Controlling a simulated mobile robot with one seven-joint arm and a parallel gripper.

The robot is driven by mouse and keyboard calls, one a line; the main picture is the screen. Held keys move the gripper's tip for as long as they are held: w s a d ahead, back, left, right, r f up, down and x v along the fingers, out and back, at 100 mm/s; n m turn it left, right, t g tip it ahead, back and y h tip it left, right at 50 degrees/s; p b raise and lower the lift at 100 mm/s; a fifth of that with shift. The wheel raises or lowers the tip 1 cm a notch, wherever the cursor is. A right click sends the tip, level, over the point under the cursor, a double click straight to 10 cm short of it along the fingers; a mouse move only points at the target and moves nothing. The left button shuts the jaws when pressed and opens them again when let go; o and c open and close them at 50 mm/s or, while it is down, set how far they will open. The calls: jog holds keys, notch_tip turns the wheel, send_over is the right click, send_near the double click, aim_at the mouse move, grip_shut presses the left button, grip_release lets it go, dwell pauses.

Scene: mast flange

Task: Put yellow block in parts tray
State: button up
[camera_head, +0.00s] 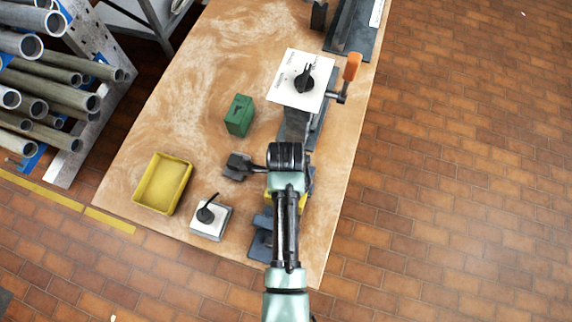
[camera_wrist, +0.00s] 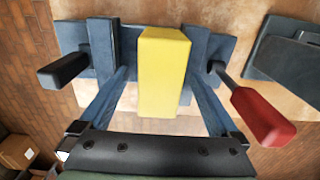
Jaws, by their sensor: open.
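The yellow block (camera_wrist: 164,70) stands in a blue-grey fixture (camera_wrist: 212,45) in the wrist view, between the fixture's two uprights. My gripper (camera_wrist: 158,78) is open, with one finger on each side of the block; I cannot tell whether either finger touches it. In the head view only a small yellow patch of the block (camera_head: 302,202) shows beside my arm, and my gripper is hidden under the arm. The parts tray, a shallow yellow tray (camera_head: 187,182), lies at the left edge of the table and looks empty.
A black handle (camera_wrist: 63,71) and a red handle (camera_wrist: 262,117) stick out beside the fixture. On the table (camera_head: 190,85) are a green block (camera_head: 239,115), a white box with a black lever (camera_head: 211,222), and a white dial panel (camera_head: 290,92). A pipe rack (camera_head: 60,80) stands left.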

grip_shut()
dwell(0.5)
jog(key=shift+s, duration=0.2)
jog(key=shift+s+a+p, duration=0.25)
jog(key=shift+s+p, duration=0.3)
jog(key=shift+p, duration=0.1)
jog(key=shift+r+p, duration=3.55)
jog(key=shift+p, duration=0.15)
jog(key=shift+w, duration=0.1)
